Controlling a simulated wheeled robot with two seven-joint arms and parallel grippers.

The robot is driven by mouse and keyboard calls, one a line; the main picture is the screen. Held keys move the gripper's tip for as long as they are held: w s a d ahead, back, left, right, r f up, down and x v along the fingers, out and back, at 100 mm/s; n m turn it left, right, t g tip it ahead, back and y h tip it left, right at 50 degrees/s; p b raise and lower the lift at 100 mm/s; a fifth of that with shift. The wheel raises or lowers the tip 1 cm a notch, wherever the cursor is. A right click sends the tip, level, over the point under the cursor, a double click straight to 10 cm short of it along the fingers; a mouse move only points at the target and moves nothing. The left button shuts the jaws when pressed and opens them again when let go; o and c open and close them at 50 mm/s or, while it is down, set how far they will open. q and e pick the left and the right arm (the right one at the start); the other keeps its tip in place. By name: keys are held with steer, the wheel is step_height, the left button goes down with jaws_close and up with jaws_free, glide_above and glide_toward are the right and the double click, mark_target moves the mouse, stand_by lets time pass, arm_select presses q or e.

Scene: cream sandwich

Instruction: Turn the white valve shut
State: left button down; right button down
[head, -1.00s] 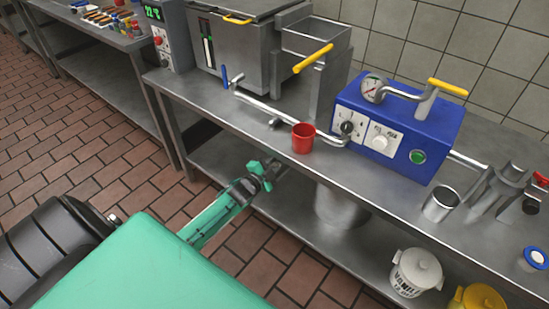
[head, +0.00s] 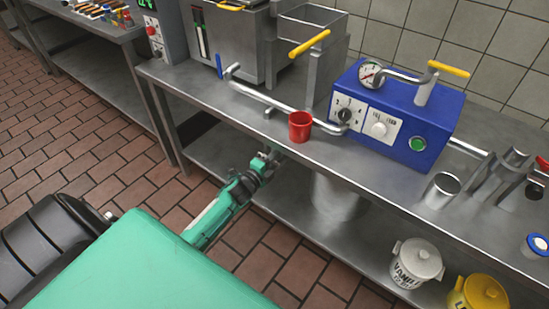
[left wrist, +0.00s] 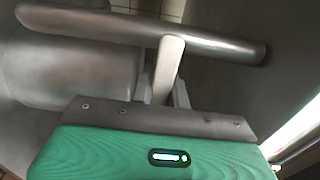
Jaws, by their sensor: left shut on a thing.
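The white valve's lever (left wrist: 170,62) shows in the left wrist view as a short white handle reaching down from a grey metal pipe (left wrist: 110,25). My left gripper (left wrist: 163,88) is shut on this lever, one finger on each side of it. The lever's lower end is hidden between the fingers and behind the gripper's body. In the head view my left gripper (head: 270,160) is at the front edge of the steel table, low beside its underside. The valve itself cannot be made out there. My right gripper is not in view.
The steel table (head: 235,115) carries a red cup (head: 300,126), a blue machine (head: 395,118) and a metal cup (head: 441,189). Below, a metal pot (head: 337,195), a white bucket (head: 416,263) and a yellow one (head: 478,295) stand on the lower shelf (head: 285,195).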

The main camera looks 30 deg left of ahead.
arm_select(q)
steer(key=shift+f, duration=0.15)
steer(key=c, duration=1.4)
jaws_free()
steer(key=shift+o, duration=0.2)
steer(key=shift+s, duration=0.1)
